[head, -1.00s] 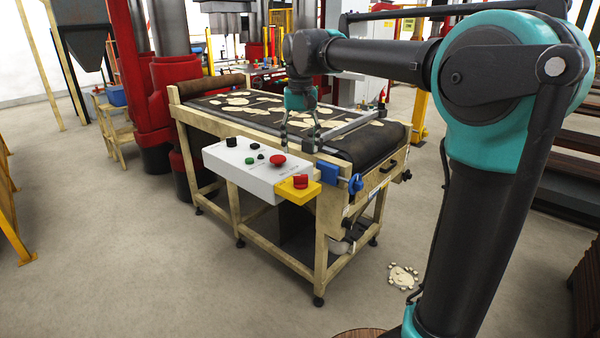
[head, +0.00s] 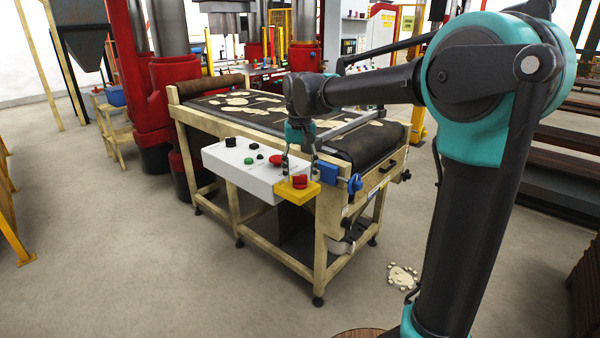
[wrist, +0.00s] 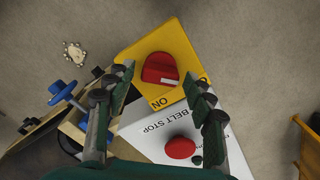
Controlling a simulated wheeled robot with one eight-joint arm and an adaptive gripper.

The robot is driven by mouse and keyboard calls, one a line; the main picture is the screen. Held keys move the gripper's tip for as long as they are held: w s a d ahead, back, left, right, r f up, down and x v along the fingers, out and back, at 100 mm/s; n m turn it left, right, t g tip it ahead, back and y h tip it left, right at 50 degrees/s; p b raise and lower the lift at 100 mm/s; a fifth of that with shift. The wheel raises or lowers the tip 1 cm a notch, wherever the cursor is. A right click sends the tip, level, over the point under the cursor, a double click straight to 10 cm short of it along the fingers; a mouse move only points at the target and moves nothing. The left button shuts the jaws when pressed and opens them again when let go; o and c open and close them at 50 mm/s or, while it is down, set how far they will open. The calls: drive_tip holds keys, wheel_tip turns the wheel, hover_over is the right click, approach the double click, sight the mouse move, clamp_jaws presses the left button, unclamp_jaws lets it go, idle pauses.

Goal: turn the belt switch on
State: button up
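The belt switch (head: 299,181) is a red rotary knob on a yellow box at the right end of the white control panel (head: 240,168). In the wrist view the red knob (wrist: 160,68) shows a pale mark at its lower right, and "ON" is printed on the yellow plate (wrist: 195,50). My gripper (head: 299,176) is over the yellow box. In the wrist view my gripper (wrist: 163,82) has its two fingers spread apart, with the knob seen between and beyond the tips. Nothing is held. Whether a fingertip touches the knob cannot be told.
A red "BELT STOP" button (wrist: 180,147) sits on the panel beside the yellow box. A blue clamp with a handle (head: 355,184) is just right of it. The belt (head: 350,140) with pale flat pieces lies behind. Open floor (head: 180,270) is in front.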

drive_tip(key=c, duration=0.9)
drive_tip(key=shift+m, duration=0.3)
drive_tip(key=m, duration=0.3)
drive_tip(key=shift+m, duration=0.3)
drive_tip(key=m, duration=0.4)
drive_tip(key=shift+m, duration=0.3)
drive_tip(key=m, duration=0.4)
drive_tip(key=shift+m, duration=2.5)
